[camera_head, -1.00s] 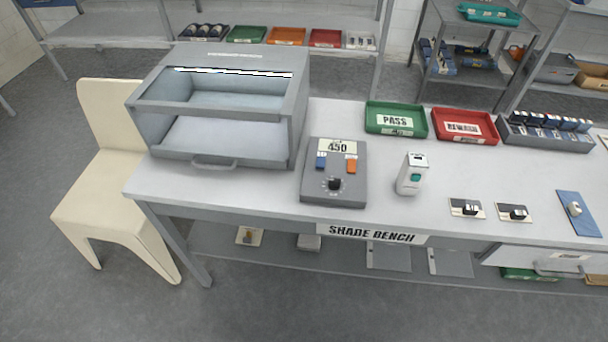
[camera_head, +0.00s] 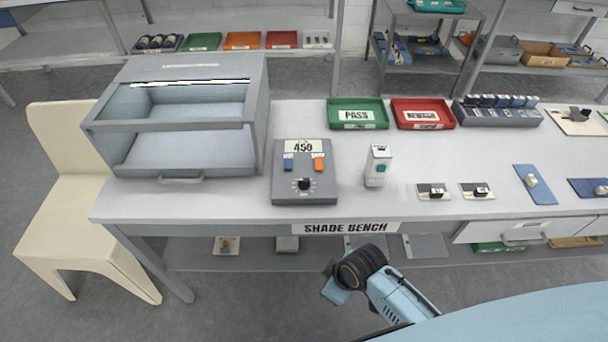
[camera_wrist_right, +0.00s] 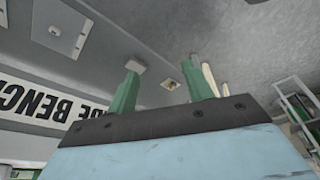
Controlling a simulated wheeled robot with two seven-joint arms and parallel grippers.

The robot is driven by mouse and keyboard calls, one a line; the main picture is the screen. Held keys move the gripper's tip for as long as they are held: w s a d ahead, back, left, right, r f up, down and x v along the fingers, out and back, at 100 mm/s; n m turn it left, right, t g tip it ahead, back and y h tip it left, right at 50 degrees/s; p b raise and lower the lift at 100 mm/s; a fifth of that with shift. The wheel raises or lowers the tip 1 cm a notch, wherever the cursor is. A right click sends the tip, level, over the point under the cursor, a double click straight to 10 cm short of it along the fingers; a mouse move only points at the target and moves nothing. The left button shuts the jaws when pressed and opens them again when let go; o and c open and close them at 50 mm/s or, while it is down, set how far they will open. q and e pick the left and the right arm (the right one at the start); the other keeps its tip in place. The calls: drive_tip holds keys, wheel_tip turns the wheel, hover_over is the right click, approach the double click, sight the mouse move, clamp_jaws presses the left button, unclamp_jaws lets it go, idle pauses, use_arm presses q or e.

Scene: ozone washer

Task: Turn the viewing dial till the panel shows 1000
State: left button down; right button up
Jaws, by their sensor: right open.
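The grey control box (camera_head: 324,189) stands on the bench, right of the viewing booth. Its panel (camera_head: 304,147) reads 450. A blue button (camera_head: 289,163) and an orange button (camera_head: 319,163) sit below the panel. The black viewing dial (camera_head: 304,184) is near the box's front edge, with nothing touching it. My right arm shows at the lower middle of the head view, in front of the bench and apart from the dial. In the right wrist view my right gripper (camera_wrist_right: 163,82) has its green fingers spread with nothing between them. My left gripper is not in view.
The booth (camera_head: 185,115) stands left of the box. A white handheld device (camera_head: 377,166) stands close on its right. Green (camera_head: 358,126) and red (camera_head: 424,124) trays lie behind. The bench's front edge with the SHADE BENCH label (camera_head: 345,228) lies between my arm and the box.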

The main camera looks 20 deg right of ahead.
drive_tip(key=w+a+r+n+y, duration=0.1)
drive_tip(key=w+a+r+n, duration=0.4)
drive_tip(key=w+r+n, duration=0.3)
drive_tip(key=n+g+h, duration=0.3)
drive_tip(key=n, duration=1.5)
approach(304, 180)
wheel_tip(304, 180, down, 9)
drive_tip(key=shift+s+r+b, duration=0.1)
drive_tip(key=shift+r+b, duration=0.05)
drive_tip(key=shift+b, duration=0.3)
drive_tip(key=c, duration=1)
